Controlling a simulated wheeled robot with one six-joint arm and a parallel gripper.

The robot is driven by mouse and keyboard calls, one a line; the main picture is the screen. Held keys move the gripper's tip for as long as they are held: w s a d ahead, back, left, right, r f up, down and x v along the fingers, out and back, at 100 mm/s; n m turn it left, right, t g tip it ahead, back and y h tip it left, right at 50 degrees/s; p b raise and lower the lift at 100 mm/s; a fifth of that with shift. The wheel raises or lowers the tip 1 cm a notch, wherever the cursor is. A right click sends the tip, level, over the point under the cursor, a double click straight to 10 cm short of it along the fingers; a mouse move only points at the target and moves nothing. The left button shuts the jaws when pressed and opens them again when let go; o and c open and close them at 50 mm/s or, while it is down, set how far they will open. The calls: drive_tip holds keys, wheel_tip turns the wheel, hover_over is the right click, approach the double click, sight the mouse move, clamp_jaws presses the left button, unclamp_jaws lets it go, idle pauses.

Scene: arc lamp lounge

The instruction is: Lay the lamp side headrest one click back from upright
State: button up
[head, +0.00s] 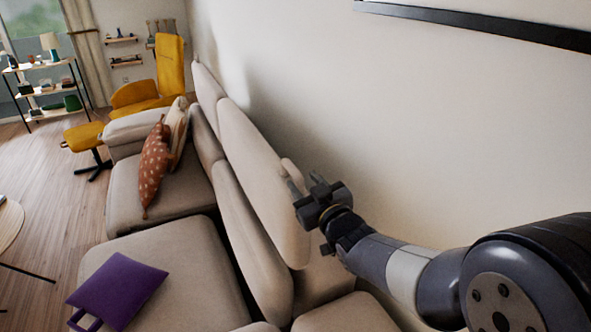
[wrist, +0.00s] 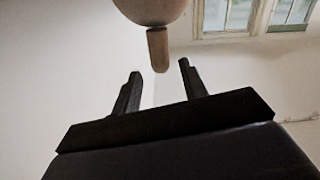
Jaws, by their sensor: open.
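A long beige headrest (head: 258,170) stands up along the sofa back beside the wall, nearest my gripper. A small rounded beige tab (head: 291,170) sticks out at its wall side. My gripper (head: 303,184) is open and close to this tab. In the wrist view, the headrest's rounded end (wrist: 152,10) is at the top, with the tab (wrist: 158,50) pointing down toward the gap between my open fingers (wrist: 160,72); I see no contact. A second headrest (head: 207,92) stands upright farther along. No arc lamp shows, so I cannot tell which is the lamp side.
The white wall (head: 400,130) runs close along the right, with a dark rail (head: 480,25) high on it. Sofa seats (head: 185,265) carry a purple cushion (head: 118,290) and a spotted pillow (head: 155,165). A yellow armchair (head: 170,65) stands beyond. The left floor is mostly clear.

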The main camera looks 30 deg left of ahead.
sight(298, 176)
drive_tip(key=shift+p+x, duration=0.45)
drive_tip(key=shift+x, duration=2.35)
clamp_jaws()
drive_tip(key=shift+s, duration=0.1)
